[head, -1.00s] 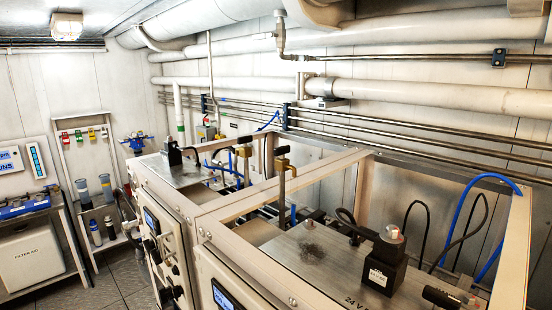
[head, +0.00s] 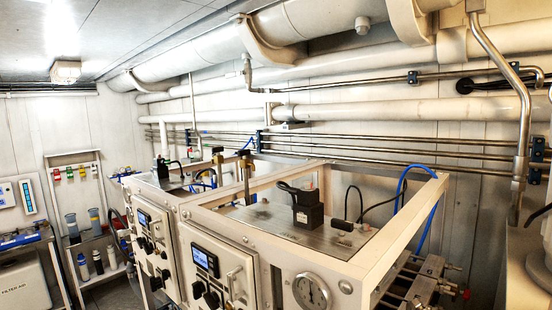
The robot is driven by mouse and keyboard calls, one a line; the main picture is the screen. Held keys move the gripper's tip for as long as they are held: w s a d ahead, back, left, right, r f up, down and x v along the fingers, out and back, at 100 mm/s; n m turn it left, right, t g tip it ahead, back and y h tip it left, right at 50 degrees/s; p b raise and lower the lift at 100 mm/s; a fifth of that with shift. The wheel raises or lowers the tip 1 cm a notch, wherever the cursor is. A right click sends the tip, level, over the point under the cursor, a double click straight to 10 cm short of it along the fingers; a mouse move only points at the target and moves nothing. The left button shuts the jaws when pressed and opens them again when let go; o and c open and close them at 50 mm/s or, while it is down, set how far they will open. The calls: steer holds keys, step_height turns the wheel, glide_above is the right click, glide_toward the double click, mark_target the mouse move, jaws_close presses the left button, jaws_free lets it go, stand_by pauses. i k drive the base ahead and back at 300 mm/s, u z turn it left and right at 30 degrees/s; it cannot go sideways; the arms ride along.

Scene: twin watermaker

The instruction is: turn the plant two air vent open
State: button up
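My gripper is not in view. Two framed watermaker units stand side by side, the nearer one (head: 225,262) in the middle and the farther one (head: 152,243) to its left. Upright brass fittings with dark tops rise among the frames, one nearer (head: 245,172) and one farther (head: 218,168). They may be air vents, but they are small and I cannot tell which belongs to plant two or how their handles are set. Nothing is seen touching them.
A black box (head: 307,209) sits on the nearer unit's top plate (head: 262,222). A round gauge (head: 311,291) is on its front. Pipes (head: 385,111) run along the back wall. A vertical pipe (head: 522,130) stands at right. A bottle shelf (head: 98,232) stands at left.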

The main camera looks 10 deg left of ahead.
mark_target(244, 153)
steer(key=z, duration=0.25)
steer(key=k, duration=0.6)
steer(key=u, duration=0.45)
steer(key=i, duration=1.9)
steer(key=z, duration=0.6)
